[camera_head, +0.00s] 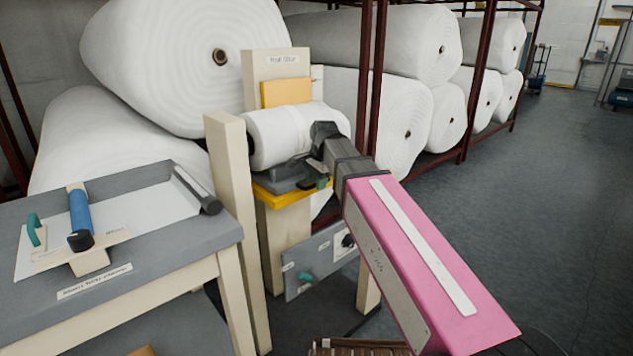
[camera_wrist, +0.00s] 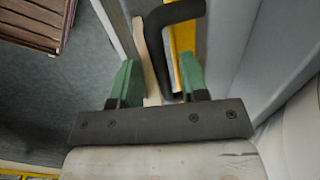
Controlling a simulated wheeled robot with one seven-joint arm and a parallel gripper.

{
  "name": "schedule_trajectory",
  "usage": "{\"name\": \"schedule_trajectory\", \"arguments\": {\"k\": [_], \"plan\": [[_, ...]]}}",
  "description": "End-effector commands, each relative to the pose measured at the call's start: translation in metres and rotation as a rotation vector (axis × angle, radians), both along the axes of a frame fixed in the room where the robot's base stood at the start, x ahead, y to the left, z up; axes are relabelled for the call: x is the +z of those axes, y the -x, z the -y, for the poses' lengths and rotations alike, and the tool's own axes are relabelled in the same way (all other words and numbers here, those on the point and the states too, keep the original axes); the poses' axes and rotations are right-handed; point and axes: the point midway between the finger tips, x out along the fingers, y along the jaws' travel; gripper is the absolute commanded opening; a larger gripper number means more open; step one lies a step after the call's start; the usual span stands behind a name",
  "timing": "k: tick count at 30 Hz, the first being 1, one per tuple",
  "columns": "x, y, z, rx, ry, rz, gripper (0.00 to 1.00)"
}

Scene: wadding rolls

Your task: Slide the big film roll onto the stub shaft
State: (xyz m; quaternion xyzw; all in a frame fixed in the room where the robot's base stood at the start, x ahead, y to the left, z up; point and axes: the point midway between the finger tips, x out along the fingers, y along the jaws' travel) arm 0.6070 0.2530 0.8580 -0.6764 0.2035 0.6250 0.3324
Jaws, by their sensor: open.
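A white roll (camera_head: 283,137), which appears to be the big film roll, lies sideways on the cream stand with a yellow ledge (camera_head: 292,195). My gripper (camera_head: 321,183) is at the roll's right end, low down, and its green fingertips partly show. In the wrist view, the fingers (camera_wrist: 158,80) are apart. A black bent handle (camera_wrist: 180,25) runs down between them, close to the right finger; I cannot tell whether they touch. The roll's right end is partly hidden by my wrist. I cannot make out the stub shaft.
A grey table (camera_head: 150,262) at left holds a blue roll (camera_head: 80,213) and a dark bar (camera_head: 198,190). Large wadding rolls (camera_head: 195,60) fill the red rack (camera_head: 376,80) behind. A grey panel (camera_head: 318,262) hangs below the stand. A brown slatted item (camera_head: 360,347) lies low in front. The right floor is clear.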

Motion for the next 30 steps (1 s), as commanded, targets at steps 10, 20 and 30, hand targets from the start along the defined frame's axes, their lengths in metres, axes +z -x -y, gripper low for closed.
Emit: {"name": "schedule_trajectory", "arguments": {"k": [10,20,30], "plan": [[0.033,0.004,0.005,0.0,0.0,0.003,0.41],[0.082,0.012,0.011,0.001,-0.001,0.001,0.41],[0.105,0.015,0.014,0.001,-0.001,-0.001,0.41]]}}
